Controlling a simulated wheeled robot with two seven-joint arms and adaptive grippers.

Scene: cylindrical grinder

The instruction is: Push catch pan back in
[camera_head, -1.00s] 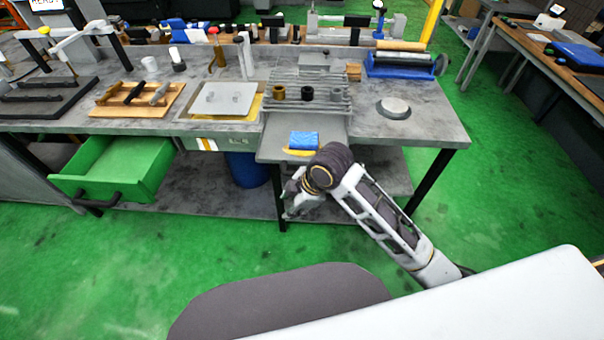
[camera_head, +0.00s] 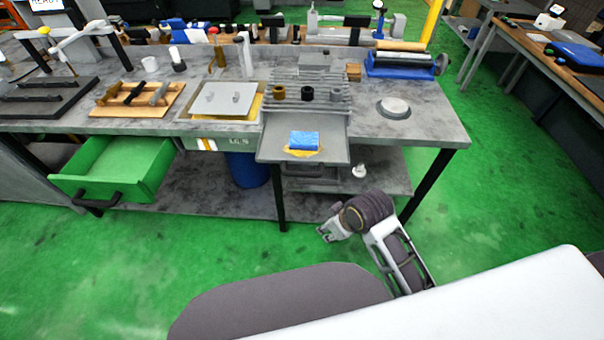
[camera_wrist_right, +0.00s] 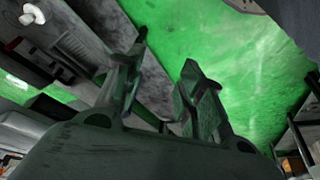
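The catch pan appears to be the grey tray (camera_head: 270,152) that sticks out past the table's front edge, below the ribbed grey plate. A blue block (camera_head: 304,140) lies on it with a yellow patch beneath. My right gripper (camera_head: 323,234) is in front of and below the tray, apart from it, over the green floor in the picture. In the right wrist view its two fingers (camera_wrist_right: 163,85) stand apart with nothing between them. My left gripper is in neither current view.
A green drawer (camera_head: 120,165) stands open at the left under the grey table (camera_head: 370,122). A blue barrel (camera_head: 247,170) and a lower shelf (camera_head: 215,195) are below the table. Table legs flank the tray. The floor in front is clear.

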